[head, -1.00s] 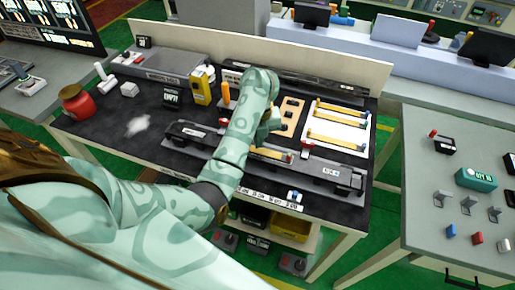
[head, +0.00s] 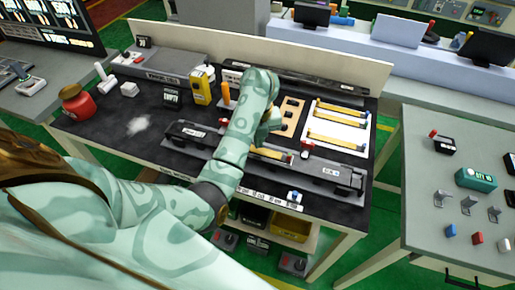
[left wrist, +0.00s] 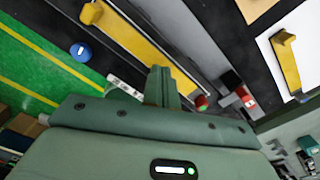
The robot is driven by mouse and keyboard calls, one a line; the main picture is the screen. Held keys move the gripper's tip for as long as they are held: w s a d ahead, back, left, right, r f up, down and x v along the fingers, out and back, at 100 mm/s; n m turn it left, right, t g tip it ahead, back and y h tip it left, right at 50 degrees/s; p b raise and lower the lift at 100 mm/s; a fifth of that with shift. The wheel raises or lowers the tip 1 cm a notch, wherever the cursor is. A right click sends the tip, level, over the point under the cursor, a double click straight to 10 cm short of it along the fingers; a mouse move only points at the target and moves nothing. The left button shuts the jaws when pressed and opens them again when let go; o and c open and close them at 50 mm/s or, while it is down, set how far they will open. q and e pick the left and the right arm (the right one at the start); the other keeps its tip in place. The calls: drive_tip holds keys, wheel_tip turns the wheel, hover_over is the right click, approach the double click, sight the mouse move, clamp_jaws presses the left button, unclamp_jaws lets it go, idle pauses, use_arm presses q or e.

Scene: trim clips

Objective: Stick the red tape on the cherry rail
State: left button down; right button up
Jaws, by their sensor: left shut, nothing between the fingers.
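My left gripper (head: 262,138) is over the dark fixture at the middle of the bench, its tips mostly hidden by my arm in the head view. In the left wrist view its fingers (left wrist: 158,86) are shut and empty. A yellow bar (head: 270,153) lies along the fixture below the gripper; it also shows in the left wrist view (left wrist: 150,45). A small red piece (left wrist: 201,103) is by the near end of that bar, beside my fingers; I cannot tell whether it is the tape. No rail is plainly cherry-coloured. My right gripper is not in view.
More yellow bars (head: 335,142) lie on a white sheet at the right. A yellow device (head: 202,85), an orange-handled tool (head: 226,93) and a red jar (head: 77,103) stand behind and left.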

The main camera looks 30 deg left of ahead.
use_arm(q)
drive_tip(key=shift+f+b, duration=0.65)
drive_tip(key=shift+f, duration=0.15)
idle(0.5)
idle(0.4)
wheel_tip(320, 180, up, 7)
drive_tip(key=p, duration=0.6)
drive_tip(key=shift+p, duration=0.4)
